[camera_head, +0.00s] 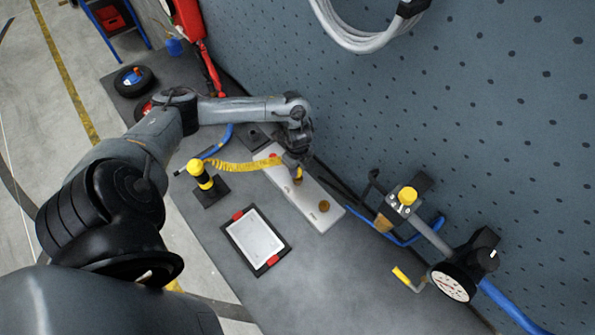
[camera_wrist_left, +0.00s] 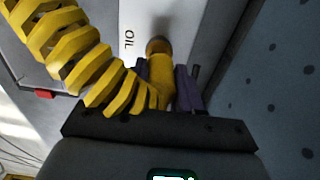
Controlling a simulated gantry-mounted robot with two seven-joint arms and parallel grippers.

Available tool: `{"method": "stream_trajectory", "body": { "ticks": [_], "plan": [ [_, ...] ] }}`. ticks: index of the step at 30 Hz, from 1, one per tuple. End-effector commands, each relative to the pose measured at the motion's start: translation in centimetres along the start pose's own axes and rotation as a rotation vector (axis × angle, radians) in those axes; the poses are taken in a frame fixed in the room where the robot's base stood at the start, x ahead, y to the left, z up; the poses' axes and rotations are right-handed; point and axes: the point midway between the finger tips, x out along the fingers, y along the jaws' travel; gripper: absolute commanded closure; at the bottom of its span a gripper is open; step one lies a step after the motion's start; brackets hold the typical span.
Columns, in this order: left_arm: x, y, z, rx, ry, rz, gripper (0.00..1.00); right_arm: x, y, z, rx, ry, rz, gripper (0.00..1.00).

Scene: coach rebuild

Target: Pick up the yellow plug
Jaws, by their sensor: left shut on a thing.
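The yellow plug (camera_wrist_left: 160,82) is between the two fingers of my left gripper (camera_wrist_left: 164,74) in the left wrist view. The gripper is shut on it. Its brass-brown tip (camera_wrist_left: 158,46) points away from the gripper, over a white plate marked OIL (camera_wrist_left: 135,15). A coiled yellow hose (camera_wrist_left: 75,55) runs to the plug. In the head view my left gripper (camera_head: 296,172) is over the white plate (camera_head: 290,196), and the coil (camera_head: 240,164) stretches from it to a black and yellow post (camera_head: 204,184). Whether the tip touches the plate is not clear. My right gripper is not in view.
A round brass fitting (camera_head: 324,206) is on the white plate. A tablet with red clips (camera_head: 256,241) lies on the grey bench (camera_head: 335,285). A yellow-capped valve (camera_head: 407,196) and a gauge (camera_head: 453,282) stand at right, beside the perforated wall (camera_head: 450,110). The bench front is clear.

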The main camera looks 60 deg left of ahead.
Motion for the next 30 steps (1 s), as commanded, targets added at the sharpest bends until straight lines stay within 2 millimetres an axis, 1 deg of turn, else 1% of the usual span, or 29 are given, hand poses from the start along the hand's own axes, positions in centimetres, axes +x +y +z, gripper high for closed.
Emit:
{"method": "stream_trajectory", "body": {
  "ticks": [3, 7, 11, 12, 18, 24, 30],
  "plan": [
    [-1.9, 0.0, -0.1, 0.002, 0.0, -0.002, 1.0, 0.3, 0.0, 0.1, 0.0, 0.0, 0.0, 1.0],
    [-3.1, 0.4, -2.8, 0.006, 0.004, -0.002, 1.0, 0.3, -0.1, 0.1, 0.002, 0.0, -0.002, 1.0],
    [-5.1, 0.8, -5.3, 0.006, 0.003, -0.003, 1.0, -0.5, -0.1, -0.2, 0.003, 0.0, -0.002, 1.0],
    [-5.7, 0.8, -6.0, 0.005, 0.002, -0.003, 1.0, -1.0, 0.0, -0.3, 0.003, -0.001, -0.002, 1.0],
    [-7.4, 1.4, -9.1, 0.004, 0.002, -0.001, 1.0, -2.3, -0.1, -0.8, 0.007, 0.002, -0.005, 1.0],
    [-8.5, 1.8, -10.9, 0.001, 0.001, 0.001, 1.0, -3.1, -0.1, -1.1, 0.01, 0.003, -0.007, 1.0],
    [-9.5, 2.0, -11.5, 0.0, 0.001, 0.002, 1.0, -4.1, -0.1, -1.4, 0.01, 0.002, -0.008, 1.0]
  ]
}}
